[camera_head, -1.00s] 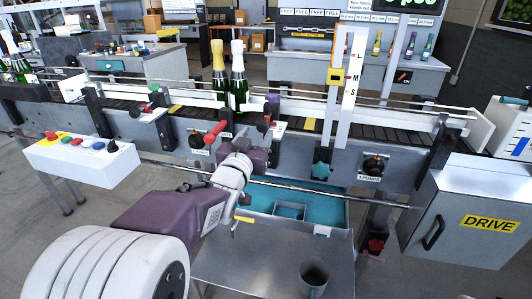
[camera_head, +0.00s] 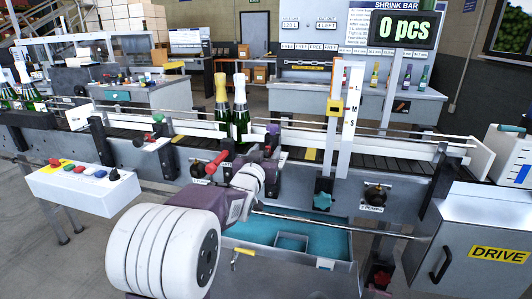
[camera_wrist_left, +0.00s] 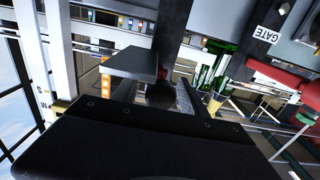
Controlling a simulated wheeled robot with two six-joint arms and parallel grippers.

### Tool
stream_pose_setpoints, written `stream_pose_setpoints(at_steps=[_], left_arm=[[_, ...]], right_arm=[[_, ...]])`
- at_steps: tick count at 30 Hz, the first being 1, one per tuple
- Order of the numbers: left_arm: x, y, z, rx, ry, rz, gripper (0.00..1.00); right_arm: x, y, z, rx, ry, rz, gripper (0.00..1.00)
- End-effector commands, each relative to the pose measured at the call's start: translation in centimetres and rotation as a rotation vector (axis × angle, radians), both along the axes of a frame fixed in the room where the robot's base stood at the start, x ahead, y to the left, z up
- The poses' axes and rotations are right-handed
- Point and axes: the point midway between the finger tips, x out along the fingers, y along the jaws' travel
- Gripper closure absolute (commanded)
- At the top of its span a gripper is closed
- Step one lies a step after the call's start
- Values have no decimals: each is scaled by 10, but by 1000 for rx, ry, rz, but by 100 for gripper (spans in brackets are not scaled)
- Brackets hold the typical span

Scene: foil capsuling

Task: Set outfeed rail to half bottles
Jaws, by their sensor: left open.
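The outfeed rail (camera_head: 400,137) runs as thin rods along the conveyor's right part. My left gripper (camera_head: 268,158) is open in front of the conveyor, right of a red handle (camera_head: 216,165). Its dark fingers (camera_wrist_left: 160,85) fill the middle of the wrist view. A red part (camera_wrist_left: 285,75) beside a GATE label is right of them. I cannot tell whether the fingers touch anything.
Two bottles (camera_head: 232,115) stand on the conveyor, behind and left of the gripper. A teal star knob (camera_head: 322,201) and a black knob (camera_head: 376,194) are on the conveyor's front. A teal-lined drawer (camera_head: 335,243) is below. The DRIVE cabinet (camera_head: 480,240) stands at right.

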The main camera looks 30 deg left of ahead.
Motion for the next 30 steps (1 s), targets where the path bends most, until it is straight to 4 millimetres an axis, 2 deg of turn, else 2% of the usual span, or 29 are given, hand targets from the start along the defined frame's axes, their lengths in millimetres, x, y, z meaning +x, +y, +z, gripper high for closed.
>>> stream_pose_setpoints(at_steps=[1,3,6,30], left_arm=[[0,0,0,0,0,0,58],[0,0,0,0,0,0,77],[0,0,0,0,0,0,100],[0,0,0,1,1,0,100]], right_arm=[[0,0,0,0,0,0,42],[0,0,0,0,0,0,42],[0,0,0,0,0,0,42],[0,0,0,0,0,0,42]])
